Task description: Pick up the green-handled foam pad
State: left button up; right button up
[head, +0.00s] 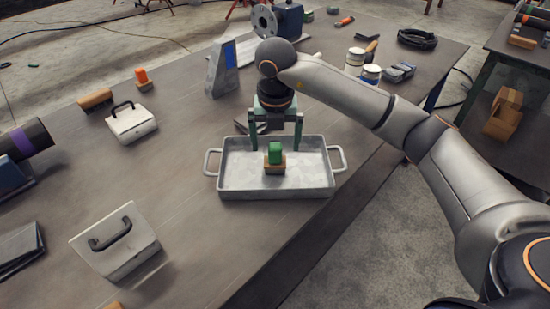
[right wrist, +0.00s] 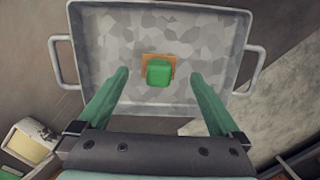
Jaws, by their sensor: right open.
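The green-handled foam pad (head: 275,157) sits in a grey metal tray (head: 238,184) with a handle at each end. Its tan foam base shows below the green block handle. My right gripper (head: 275,146) has two green fingers. It is open and empty, above and slightly behind the pad in the head view. The right wrist view also shows its fingers (right wrist: 159,73) spread apart, apart from the pad. My left gripper is not in view.
A white block with a black handle (head: 117,240) lies front left, and another (head: 132,122) behind it. A grey angled block (head: 222,72) stands behind the tray. Cans (head: 354,62) stand behind my right arm.

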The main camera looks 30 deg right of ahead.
aim_at(275, 154)
jog(key=f, duration=0.5)
jog(key=shift+w+d+f, duration=0.15)
jog(key=shift+w+f, duration=0.15)
jog(key=shift+w, duration=0.1)
jog(key=shift+c, duration=0.2)
jog(key=shift+r, duration=0.1)
jog(key=c, duration=1.4)
jog(key=shift+r, duration=0.15)
jog(key=shift+r, duration=0.25)
notch_tip(275, 154, up, 2)
jog(key=shift+r, duration=0.15)
jog(key=s+a+r, duration=0.2)
jog(key=s+r, duration=0.3)
jog(key=s, duration=0.1)
jog(key=s+a+r+p, duration=0.1)
jog(key=s+a+r, duration=0.1)
jog(key=s+r, duration=0.2)
jog(key=s, duration=0.3)
jog(key=shift+a+r, duration=0.4)
